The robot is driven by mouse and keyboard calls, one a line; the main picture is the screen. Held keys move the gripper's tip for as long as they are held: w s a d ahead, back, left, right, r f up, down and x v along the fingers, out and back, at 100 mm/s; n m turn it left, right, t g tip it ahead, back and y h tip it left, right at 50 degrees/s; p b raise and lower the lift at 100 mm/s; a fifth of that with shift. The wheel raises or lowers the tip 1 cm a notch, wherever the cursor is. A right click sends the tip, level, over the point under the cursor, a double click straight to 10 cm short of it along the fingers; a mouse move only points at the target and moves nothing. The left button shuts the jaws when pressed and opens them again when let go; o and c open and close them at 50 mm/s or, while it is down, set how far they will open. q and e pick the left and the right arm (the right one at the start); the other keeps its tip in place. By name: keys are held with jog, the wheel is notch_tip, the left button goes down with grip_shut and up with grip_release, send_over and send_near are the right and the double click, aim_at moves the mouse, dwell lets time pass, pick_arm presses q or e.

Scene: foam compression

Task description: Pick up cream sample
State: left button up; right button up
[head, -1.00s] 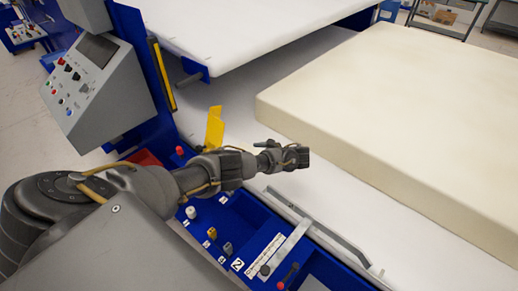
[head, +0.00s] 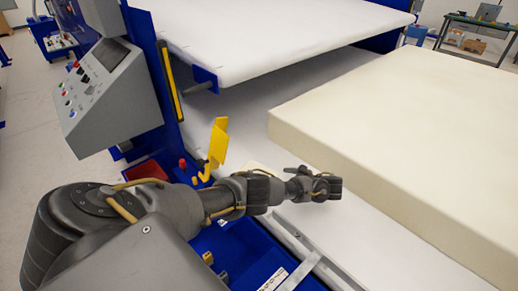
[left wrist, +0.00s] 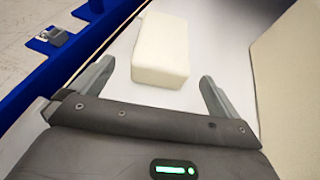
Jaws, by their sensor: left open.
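The cream sample (left wrist: 160,48) is a small pale foam block on the white belt, in the upper middle of the left wrist view. In the head view only a sliver of it (head: 258,168) seems to show behind my left arm. My left gripper (head: 322,187) reaches over the belt beside the large foam slab. In the left wrist view its two fingers (left wrist: 158,72) are spread apart, pointing towards the sample's near end. Nothing is held between them. My right gripper is in neither view.
A large cream foam slab (head: 400,120) lies on the belt (head: 232,115) to the right. A blue machine frame with a yellow bracket (head: 217,145) borders the near left. A grey control panel (head: 100,95) stands at the left. A white upper platform (head: 280,35) overhangs behind.

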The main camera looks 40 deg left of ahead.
pick_arm(q)
jog(key=x, duration=0.9)
jog(key=shift+w+p, duration=0.1)
jog(key=shift+p, duration=0.25)
jog(key=shift+d, duration=0.1)
jog(key=c, duration=0.9)
